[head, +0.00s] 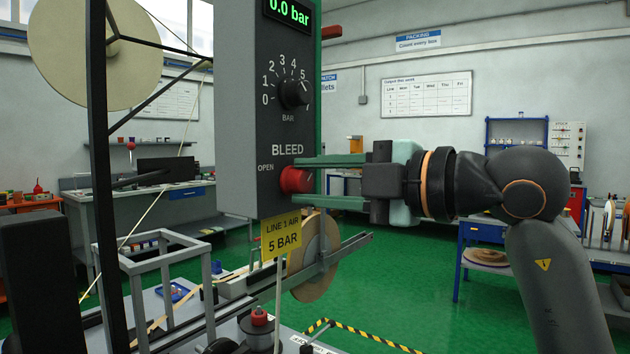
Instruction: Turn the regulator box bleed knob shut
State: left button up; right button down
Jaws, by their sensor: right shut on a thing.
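The grey regulator box (242,110) stands upright in the middle of the head view. Its red bleed knob (294,180) sticks out low on the front, under the word BLEED and beside the word OPEN. My right gripper (302,181) reaches in from the right, with its green fingers shut on the bleed knob, one above and one below. The black BAR knob (294,93) is higher on the box, and the display (288,12) reads 0.0 bar. The knob's pointer mark cannot be made out. My left gripper is not in view.
A yellow tag (281,236) reading LINE 1 AIR 5 BAR hangs below the box. A dark upright post (100,150) and a large pale reel (95,45) stand at the left. A grey frame (165,280) is below. Green floor (420,290) lies open at the right.

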jog(key=c, duration=0.5)
grip_release()
jog(key=b+v, duration=0.1)
jog(key=v, duration=1.1)
jog(key=shift+s+d, duration=0.15)
jog(key=shift+d, duration=0.05)
jog(key=shift+f, duration=0.1)
